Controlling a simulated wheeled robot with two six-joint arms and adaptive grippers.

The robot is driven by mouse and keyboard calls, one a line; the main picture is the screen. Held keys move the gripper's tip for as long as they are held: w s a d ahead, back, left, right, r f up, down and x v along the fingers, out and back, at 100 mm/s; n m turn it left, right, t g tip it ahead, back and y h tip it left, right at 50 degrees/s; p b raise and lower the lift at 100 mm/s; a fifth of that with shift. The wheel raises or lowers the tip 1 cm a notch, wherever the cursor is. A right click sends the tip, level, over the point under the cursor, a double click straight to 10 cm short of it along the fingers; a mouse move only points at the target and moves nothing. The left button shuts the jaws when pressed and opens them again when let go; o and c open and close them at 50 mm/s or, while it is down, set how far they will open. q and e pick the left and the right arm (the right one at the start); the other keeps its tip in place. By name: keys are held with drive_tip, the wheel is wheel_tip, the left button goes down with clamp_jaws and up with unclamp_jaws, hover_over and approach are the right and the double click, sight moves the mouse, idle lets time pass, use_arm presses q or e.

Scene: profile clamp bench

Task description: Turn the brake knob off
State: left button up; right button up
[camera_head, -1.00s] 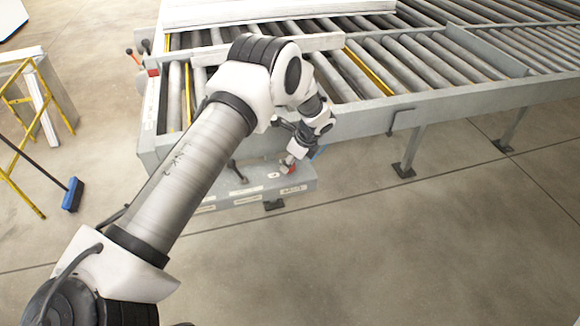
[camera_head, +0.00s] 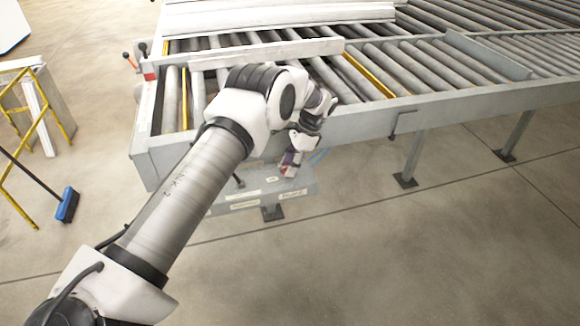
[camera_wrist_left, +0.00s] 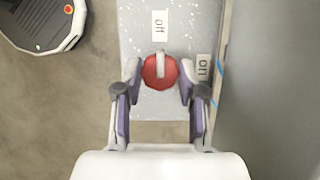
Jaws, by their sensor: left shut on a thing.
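The red brake knob (camera_wrist_left: 159,72) sits on a grey panel (camera_wrist_left: 143,18) in the left wrist view. Its pale pointer bar points up toward the "off" label (camera_wrist_left: 160,26). The "on" label (camera_wrist_left: 203,68) is to the right of the knob. My left gripper (camera_wrist_left: 160,82) has a finger on each side of the knob and is shut on it. In the head view my left gripper (camera_head: 289,164) reaches down to the low panel (camera_head: 245,197) beside the conveyor, and it mostly hides the knob there. My right gripper is in neither view.
The roller conveyor frame (camera_head: 350,131) runs above and behind the panel. Two levers (camera_head: 128,60) stand at its left corner. Conveyor legs (camera_head: 413,158) stand to the right. A blue broom (camera_head: 68,204) and a yellow frame (camera_head: 25,130) are at left. The front floor is clear.

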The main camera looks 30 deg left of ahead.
use_arm(q)
drive_tip(key=shift+s+f+n, duration=0.15)
drive_tip(key=shift+f+n, duration=0.1)
drive_tip(key=shift+n, duration=0.05)
drive_tip(key=o, duration=1.1)
drive_tip(key=shift+o, duration=0.2)
drive_tip(key=shift+r, duration=0.1)
drive_tip(key=v, duration=1.2)
drive_tip(key=shift+w, duration=0.25)
drive_tip(key=shift+a, duration=0.1)
